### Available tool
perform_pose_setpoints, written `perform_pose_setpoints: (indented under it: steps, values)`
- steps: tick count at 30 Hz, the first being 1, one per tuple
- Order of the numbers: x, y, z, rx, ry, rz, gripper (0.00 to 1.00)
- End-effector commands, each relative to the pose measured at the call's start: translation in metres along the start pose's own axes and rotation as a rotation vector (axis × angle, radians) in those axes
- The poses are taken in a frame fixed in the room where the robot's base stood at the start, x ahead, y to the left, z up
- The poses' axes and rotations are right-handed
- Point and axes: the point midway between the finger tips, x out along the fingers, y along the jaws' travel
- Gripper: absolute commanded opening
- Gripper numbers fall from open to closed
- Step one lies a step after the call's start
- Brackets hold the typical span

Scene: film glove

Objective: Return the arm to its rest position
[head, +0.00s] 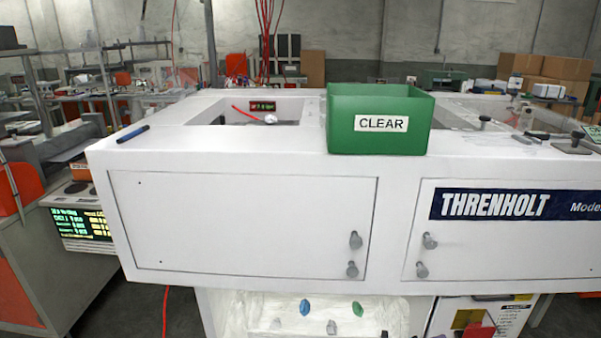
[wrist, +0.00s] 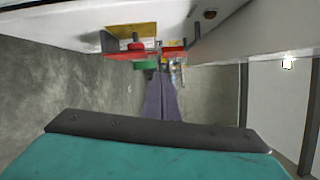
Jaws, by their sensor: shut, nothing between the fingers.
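My gripper (wrist: 161,78) shows in the wrist view as two tapered grey-purple fingers side by side. They are shut with nothing held between them. The teal body with a dark edge (wrist: 155,132) in front of the camera looks like part of my own wrist. The head view shows neither my arm nor my gripper.
The white Threnholt cabinet (head: 230,225) fills the middle of the head view. A green bin marked CLEAR (head: 380,140) and a dark blue pen (head: 133,134) lie on its top. In the wrist view a red part (wrist: 130,55) is beyond the fingers; grey floor (wrist: 60,85) is at left.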

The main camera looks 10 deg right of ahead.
Motion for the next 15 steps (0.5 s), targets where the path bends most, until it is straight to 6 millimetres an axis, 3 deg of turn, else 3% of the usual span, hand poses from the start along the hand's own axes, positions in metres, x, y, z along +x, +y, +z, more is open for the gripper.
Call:
perform_pose_setpoints:
  steps: [8, 15]
  values:
    - [-0.062, 0.003, -0.030, 0.074, 0.077, 0.130, 0.00]
    - [-0.117, 0.013, -0.077, 0.274, 0.238, 0.260, 0.00]
